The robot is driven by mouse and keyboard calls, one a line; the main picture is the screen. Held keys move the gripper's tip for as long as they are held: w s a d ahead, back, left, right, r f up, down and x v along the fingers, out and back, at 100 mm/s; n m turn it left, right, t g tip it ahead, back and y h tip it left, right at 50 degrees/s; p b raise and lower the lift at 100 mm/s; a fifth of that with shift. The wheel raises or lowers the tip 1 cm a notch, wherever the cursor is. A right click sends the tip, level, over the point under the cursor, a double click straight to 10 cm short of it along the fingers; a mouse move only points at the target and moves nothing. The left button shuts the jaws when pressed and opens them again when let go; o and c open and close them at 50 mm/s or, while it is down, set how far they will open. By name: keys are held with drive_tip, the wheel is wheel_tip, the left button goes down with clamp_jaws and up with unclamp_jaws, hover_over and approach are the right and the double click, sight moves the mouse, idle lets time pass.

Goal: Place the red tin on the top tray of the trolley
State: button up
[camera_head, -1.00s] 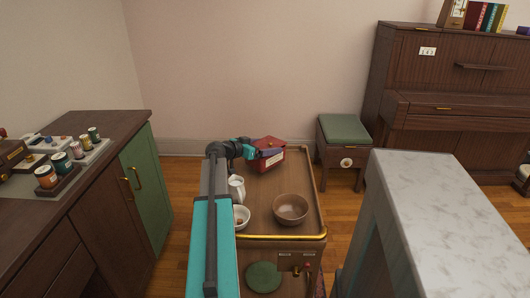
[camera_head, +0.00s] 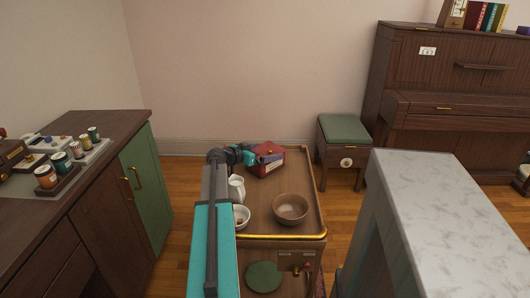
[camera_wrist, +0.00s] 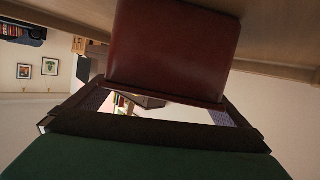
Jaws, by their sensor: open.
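The red tin (camera_head: 270,168) stands upright on the far part of the trolley's top tray (camera_head: 311,190). In the wrist view, the tin (camera_wrist: 172,45) fills the upper middle, and its base meets the brown tray surface at the top edge. My gripper (camera_head: 262,158) is at the tin's upper left in the head view and hides part of it. In the wrist view my gripper (camera_wrist: 158,103) is open, with its finger pads apart at left and right below the tin. I cannot tell whether a finger touches the tin.
A white jug (camera_head: 236,187), a small bowl (camera_head: 241,215) and a brown bowl (camera_head: 290,208) stand nearer on the tray. A marble-topped counter (camera_head: 445,215) is at right, a cabinet (camera_head: 105,190) at left. A green-topped stool (camera_head: 344,128) stands beyond the trolley.

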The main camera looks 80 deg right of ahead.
drive_tip(key=shift+a+r, duration=0.1)
drive_tip(key=v, duration=1.2)
idle(0.4)
